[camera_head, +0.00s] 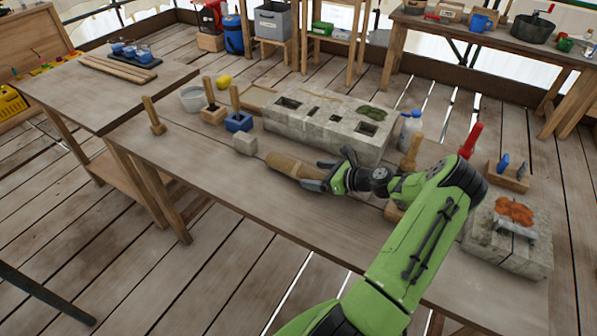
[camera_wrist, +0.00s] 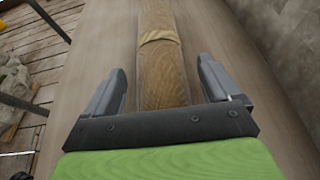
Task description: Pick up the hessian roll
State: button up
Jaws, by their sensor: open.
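The hessian roll (camera_head: 285,163) is a brown, woven cylinder lying on the wooden table, in front of the long stone block. In the wrist view the roll (camera_wrist: 162,65) runs lengthwise away from me, with a paler band around it. My gripper (camera_head: 318,178) is at the roll's right end in the head view. In the wrist view my gripper (camera_wrist: 162,85) is open, with one finger on each side of the roll and a gap to each. Whether the fingers are at the roll's full depth is hard to tell.
The stone block (camera_head: 310,133) with square recesses stands just behind the roll. A blue-based tool (camera_head: 238,121) and a spray bottle (camera_head: 410,128) stand nearby. The table's front left (camera_head: 215,175) is clear.

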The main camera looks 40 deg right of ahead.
jog(key=c, duration=1.6)
jog(key=shift+c, duration=0.3)
jog(key=shift+r, duration=0.15)
